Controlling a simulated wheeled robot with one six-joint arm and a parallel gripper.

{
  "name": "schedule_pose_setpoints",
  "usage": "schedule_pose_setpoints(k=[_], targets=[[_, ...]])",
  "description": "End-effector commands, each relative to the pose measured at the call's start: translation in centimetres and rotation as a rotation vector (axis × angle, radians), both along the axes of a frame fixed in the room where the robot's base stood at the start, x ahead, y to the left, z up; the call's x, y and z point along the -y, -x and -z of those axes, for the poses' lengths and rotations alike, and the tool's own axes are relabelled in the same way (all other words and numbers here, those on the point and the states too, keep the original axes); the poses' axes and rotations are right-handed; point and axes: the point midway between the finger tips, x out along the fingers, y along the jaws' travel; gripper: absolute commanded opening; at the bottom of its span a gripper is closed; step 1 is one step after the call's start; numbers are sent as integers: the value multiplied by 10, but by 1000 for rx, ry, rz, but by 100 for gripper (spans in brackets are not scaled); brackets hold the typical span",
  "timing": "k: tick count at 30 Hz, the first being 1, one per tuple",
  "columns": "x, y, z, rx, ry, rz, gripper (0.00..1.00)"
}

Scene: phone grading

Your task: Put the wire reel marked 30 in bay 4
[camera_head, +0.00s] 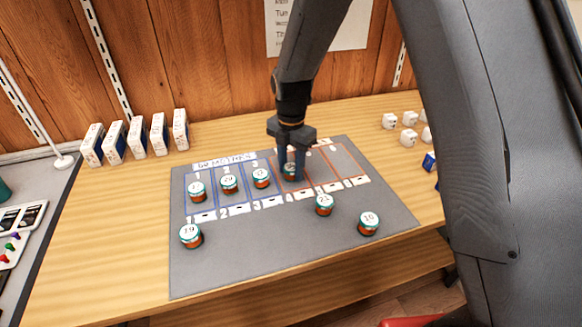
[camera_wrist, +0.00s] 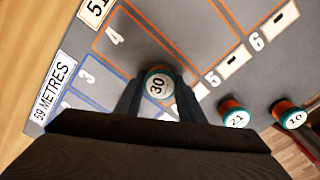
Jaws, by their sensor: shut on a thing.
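The wire reel marked 30 (camera_wrist: 158,84) has a white top with a teal rim. My gripper (camera_wrist: 157,100) is shut on it, one finger on each side. In the head view my gripper (camera_head: 291,168) points down over the mat, and the reel (camera_head: 290,172) shows between its fingers. The reel is over orange-outlined bay 4 (camera_wrist: 115,37), upright, at or just above the mat; I cannot tell whether it touches.
Reels stand in bay 1 (camera_head: 196,191), bay 2 (camera_head: 229,184) and bay 3 (camera_head: 261,178). Loose reels marked 19 (camera_head: 190,236), 21 (camera_wrist: 236,117) and 10 (camera_wrist: 290,116) stand on the grey mat (camera_head: 250,265) in front. Bays 5 and 6 look empty.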

Motion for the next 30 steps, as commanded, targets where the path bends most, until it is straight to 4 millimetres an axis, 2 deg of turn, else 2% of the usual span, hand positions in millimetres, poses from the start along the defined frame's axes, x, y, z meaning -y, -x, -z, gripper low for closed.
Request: schedule_pose_setpoints(k=[3, 4, 6, 7, 15, 20, 30], targets=[[0, 0, 3, 0, 0, 0, 14], [0, 0, 3, 0, 0, 0, 40], [0, 0, 3, 0, 0, 0, 52], [0, 0, 3, 0, 0, 0, 54], [0, 0, 2, 0, 0, 0, 54], [0, -1, -9, 2, -1, 0, 54], [0, -1, -75, 5, -1, 0, 54]])
